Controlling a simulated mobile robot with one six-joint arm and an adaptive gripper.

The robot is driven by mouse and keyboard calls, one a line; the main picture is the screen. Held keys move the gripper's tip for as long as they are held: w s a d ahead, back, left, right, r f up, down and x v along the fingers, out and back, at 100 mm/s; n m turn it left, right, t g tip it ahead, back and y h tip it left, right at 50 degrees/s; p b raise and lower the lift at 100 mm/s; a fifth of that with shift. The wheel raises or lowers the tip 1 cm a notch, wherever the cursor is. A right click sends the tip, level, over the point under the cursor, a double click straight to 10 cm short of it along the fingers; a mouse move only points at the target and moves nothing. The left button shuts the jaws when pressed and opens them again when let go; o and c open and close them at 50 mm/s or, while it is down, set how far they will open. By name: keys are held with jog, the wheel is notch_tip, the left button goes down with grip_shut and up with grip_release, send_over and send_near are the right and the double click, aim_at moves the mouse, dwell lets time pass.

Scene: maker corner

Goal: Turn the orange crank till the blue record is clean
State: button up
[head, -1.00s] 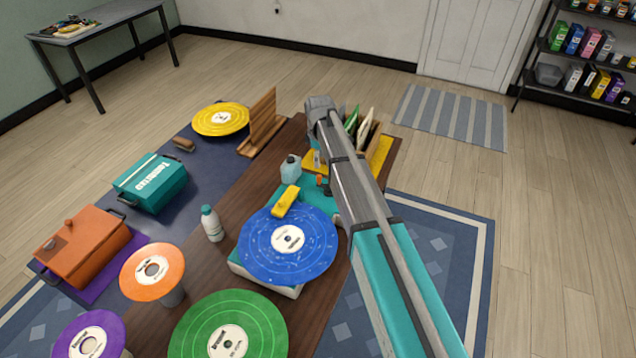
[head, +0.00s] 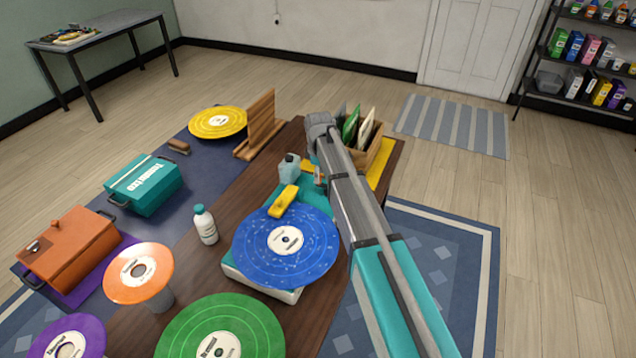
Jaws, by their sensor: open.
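The blue record (head: 286,241) lies flat with a white label, and pale specks and streaks mark its surface. It rests on the turntable (head: 264,284), which has a pale base and a teal part behind. A yellow block (head: 283,200) sits at the record's back edge. A small orange part (head: 307,165), perhaps of the crank, shows beside my arm; the rest of the crank is hidden. My gripper (head: 319,178) is mostly hidden behind my arm, close to that orange part. It is open, and I cannot tell whether it touches the crank.
A white bottle (head: 205,224) and a pale blue bottle (head: 289,167) stand near the turntable. Green (head: 221,335), orange (head: 138,272) and purple (head: 66,344) records are in front and left. A wooden rack (head: 258,122) and a record crate (head: 376,153) stand behind.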

jog(key=shift+f+b, duration=0.6)
jog(key=shift+f, duration=0.25)
